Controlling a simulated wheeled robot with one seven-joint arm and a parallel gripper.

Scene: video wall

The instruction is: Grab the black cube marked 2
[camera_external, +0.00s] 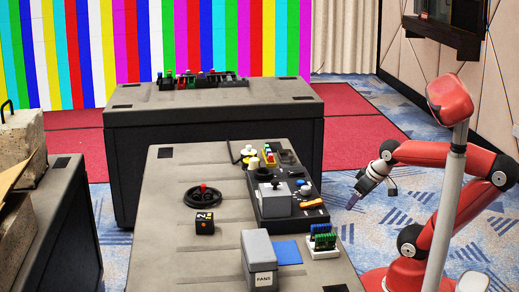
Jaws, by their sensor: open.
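The black cube marked 2 (204,223) sits on the grey table (165,250), left of its middle. The number shows on its top, with orange marks on its front. My gripper (354,198) hangs over the floor to the right of the table, well apart from the cube and pointing down and left. Its jaws are open and small in the picture, and I see nothing held in them.
A black wheel-shaped device (203,197) stands just behind the cube. A control panel (290,215) lies between my gripper and the cube. A grey box marked FANS (260,260), a blue pad (287,252) and a green-blue part (323,240) stand nearer the front.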

